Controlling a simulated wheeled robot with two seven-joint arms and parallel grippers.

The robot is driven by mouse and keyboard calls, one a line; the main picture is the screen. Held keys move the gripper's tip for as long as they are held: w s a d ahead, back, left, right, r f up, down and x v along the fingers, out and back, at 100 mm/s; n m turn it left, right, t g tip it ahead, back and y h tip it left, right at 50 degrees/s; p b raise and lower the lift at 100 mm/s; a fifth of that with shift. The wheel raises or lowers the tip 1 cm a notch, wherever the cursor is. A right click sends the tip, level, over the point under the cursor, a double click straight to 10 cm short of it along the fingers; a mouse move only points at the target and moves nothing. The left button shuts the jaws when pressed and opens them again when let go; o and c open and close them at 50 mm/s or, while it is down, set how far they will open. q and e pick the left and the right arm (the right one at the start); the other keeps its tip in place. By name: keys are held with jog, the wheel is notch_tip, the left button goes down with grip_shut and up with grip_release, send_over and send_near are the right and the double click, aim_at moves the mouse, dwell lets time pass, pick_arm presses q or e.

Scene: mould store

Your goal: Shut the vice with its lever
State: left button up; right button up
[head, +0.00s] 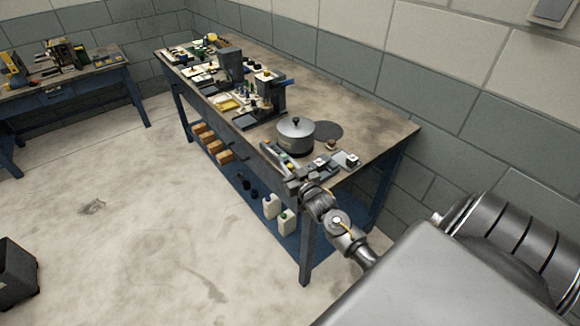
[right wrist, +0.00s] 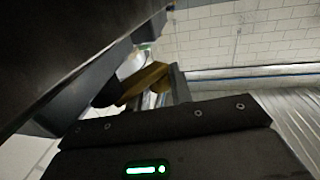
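A low grey metal device (head: 325,168), which may be the vice, sits near the front right corner of the long bench; it is small and partly behind my right gripper. I cannot make out its lever or jaws for certain. My right gripper (head: 287,178) is at the bench's front edge, just left of this device. In the right wrist view a yellow-brown bar (right wrist: 146,84) shows near the fingers, with a dark surface close at upper left. I cannot tell whether the fingers touch or hold the bar. My left gripper is out of view.
A lidded grey pot (head: 295,135) stands behind my right gripper on the long bench (head: 365,120). A machine with a blue handle (head: 268,88) and several tools are farther along. White bottles (head: 271,206) stand on the lower shelf. The floor at left is mostly clear.

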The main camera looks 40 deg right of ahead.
jog(key=o, duration=0.4)
jog(key=shift+s+f, duration=0.1)
jog(key=shift+s, duration=0.2)
jog(key=shift+s+a+b, duration=0.35)
jog(key=shift+s+b, duration=0.1)
jog(key=shift+s, duration=1.25)
jog(key=shift+s+a+b, duration=0.3)
jog(key=shift+s+b, duration=0.1)
jog(key=shift+s, duration=1.25)
jog(key=shift+s+a+b, duration=0.35)
jog(key=shift+s+b, duration=0.1)
jog(key=shift+s, duration=1.25)
